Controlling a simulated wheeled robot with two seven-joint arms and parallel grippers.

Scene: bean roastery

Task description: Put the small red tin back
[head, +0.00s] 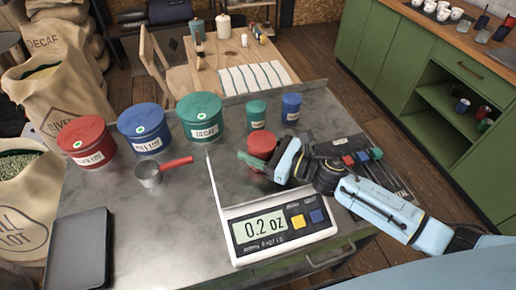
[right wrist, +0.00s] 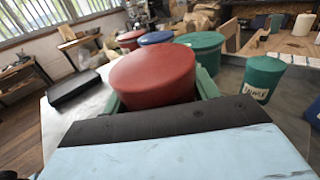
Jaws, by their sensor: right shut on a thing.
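The small red tin (head: 262,143) is at the far side of the scale (head: 283,232), whose display reads 0.2 oz. I cannot tell whether the tin touches the scale plate or hangs above it. My right gripper (head: 256,160) comes in from the right and is shut on the tin. In the right wrist view the tin's red lid (right wrist: 152,75) sits upright between the green fingers. The small green tin (head: 256,115) and small blue tin (head: 291,107) stand behind it on the counter. My left gripper is not in view.
Large red (head: 87,143), blue (head: 145,130) and green (head: 199,118) tins stand in a row on the left. A scoop (head: 150,175) with a red handle lies before them. A dark flat case (head: 77,250) lies front left. A dark mat with tools (head: 375,165) is on the right.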

